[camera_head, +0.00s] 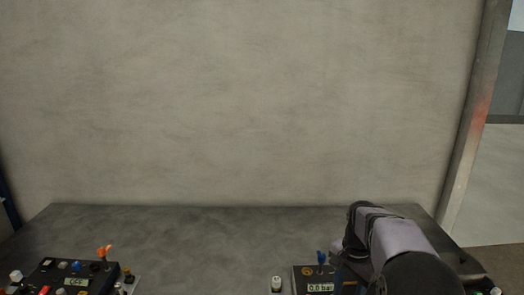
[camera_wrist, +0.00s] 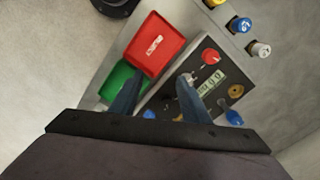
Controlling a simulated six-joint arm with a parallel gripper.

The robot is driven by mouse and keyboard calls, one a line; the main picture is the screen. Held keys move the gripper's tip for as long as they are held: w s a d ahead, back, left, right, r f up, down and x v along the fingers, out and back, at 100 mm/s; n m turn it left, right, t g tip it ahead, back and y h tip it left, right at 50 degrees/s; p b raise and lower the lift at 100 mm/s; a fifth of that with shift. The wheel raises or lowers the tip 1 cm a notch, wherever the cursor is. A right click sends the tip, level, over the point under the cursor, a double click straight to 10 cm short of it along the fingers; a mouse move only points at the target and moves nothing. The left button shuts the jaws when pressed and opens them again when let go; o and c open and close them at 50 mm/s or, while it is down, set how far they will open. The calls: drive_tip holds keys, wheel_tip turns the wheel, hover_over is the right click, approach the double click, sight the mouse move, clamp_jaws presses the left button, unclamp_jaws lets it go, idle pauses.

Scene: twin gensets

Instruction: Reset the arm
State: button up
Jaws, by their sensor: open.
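My gripper (camera_wrist: 158,82) shows in the wrist view with its two dark blue fingers spread apart and nothing between them. It hangs over the edge of a dark control panel (camera_wrist: 222,74) with a lit display, beside a red tray (camera_wrist: 155,42) and a green tray (camera_wrist: 116,82). I cannot tell whether the fingers touch anything.
In the head view, a left panel (camera_head: 54,272) reads OFF and has an orange toggle (camera_head: 104,252). A right panel (camera_head: 301,277) reads 0.0 bar and has a blue toggle (camera_head: 321,257).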

drive_tip(key=s+a+f+n, duration=0.1)
drive_tip(key=s+n, duration=0.3)
drive_tip(key=s, duration=0.4)
drive_tip(key=s+a+f+n, duration=0.2)
drive_tip(key=s+a+n, duration=0.2)
drive_tip(key=s, duration=0.4)
drive_tip(key=s+a+f+n, duration=0.2)
drive_tip(key=s+a+n, duration=0.1)
drive_tip(key=s, duration=0.4)
drive_tip(key=shift+s+f+n, duration=0.2)
drive_tip(key=shift+s+n, duration=0.2)
drive_tip(key=shift+n, duration=0.1)
drive_tip(key=shift+w, duration=0.1)
